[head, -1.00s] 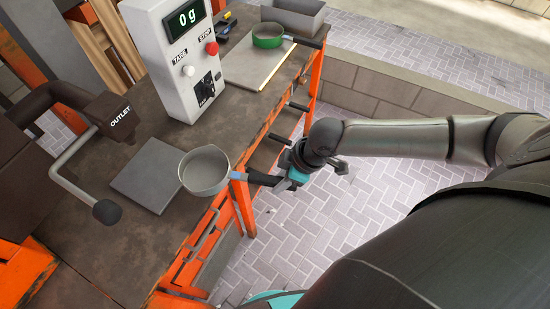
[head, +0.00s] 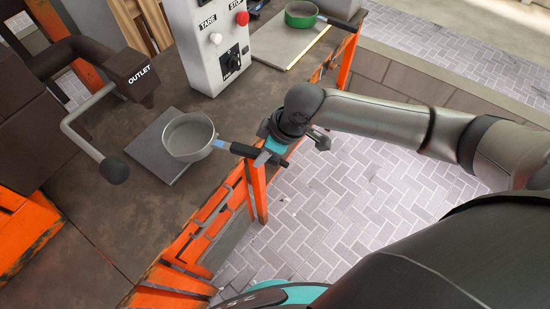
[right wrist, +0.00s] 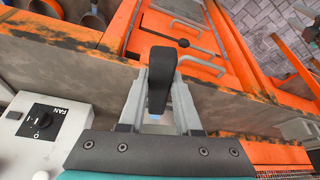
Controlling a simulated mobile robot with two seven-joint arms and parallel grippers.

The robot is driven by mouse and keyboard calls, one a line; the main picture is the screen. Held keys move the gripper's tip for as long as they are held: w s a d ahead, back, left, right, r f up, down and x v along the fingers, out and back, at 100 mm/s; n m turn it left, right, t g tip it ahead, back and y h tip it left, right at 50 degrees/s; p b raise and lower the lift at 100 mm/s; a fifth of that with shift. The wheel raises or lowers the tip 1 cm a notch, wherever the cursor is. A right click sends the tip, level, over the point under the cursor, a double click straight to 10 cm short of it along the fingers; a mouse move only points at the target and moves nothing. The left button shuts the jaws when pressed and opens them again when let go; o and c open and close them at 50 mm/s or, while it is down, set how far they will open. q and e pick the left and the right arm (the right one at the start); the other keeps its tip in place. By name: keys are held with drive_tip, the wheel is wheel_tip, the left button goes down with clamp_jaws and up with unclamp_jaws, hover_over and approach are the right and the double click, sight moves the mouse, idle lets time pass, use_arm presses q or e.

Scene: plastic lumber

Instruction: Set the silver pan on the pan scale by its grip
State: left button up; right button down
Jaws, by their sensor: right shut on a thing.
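The silver pan (head: 190,138) is a round grey pan with a dark grip (head: 243,150). My right gripper (head: 262,153) is shut on that grip, which also shows between the fingers in the right wrist view (right wrist: 158,85). The pan is over the right part of the pan scale (head: 148,152), a flat grey square plate on the bench. I cannot tell whether the pan touches the plate. The pan body is out of sight in the right wrist view. My left gripper is not in view.
The white control box (head: 222,50) with knobs stands behind the plate. The outlet pipe (head: 136,76) and its ball-ended lever (head: 114,169) are at the left. A green pan (head: 300,14) sits on a board at the back right. The orange bench frame (head: 258,190) is below my gripper.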

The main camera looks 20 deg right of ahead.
sight(232, 145)
drive_tip(key=w+a+b, duration=0.1)
drive_tip(key=a+b, duration=0.1)
drive_tip(key=w+a+b, duration=0.1)
drive_tip(key=w+a, duration=0.1)
drive_tip(key=w+a+b, duration=0.2)
drive_tip(key=shift+a+f+b, duration=0.1)
drive_tip(key=shift+f+b, duration=0.2)
drive_tip(key=shift+f, duration=0.3)
drive_tip(key=shift+f+b, duration=0.3)
drive_tip(key=shift+f, duration=0.6)
drive_tip(key=c, duration=0.5)
unclamp_jaws()
drive_tip(key=shift+f, duration=0.1)
drive_tip(key=p+v, duration=0.3)
drive_tip(key=v, duration=1.2)
drive_tip(key=shift+r+p, duration=0.25)
drive_tip(key=shift+p, duration=0.05)
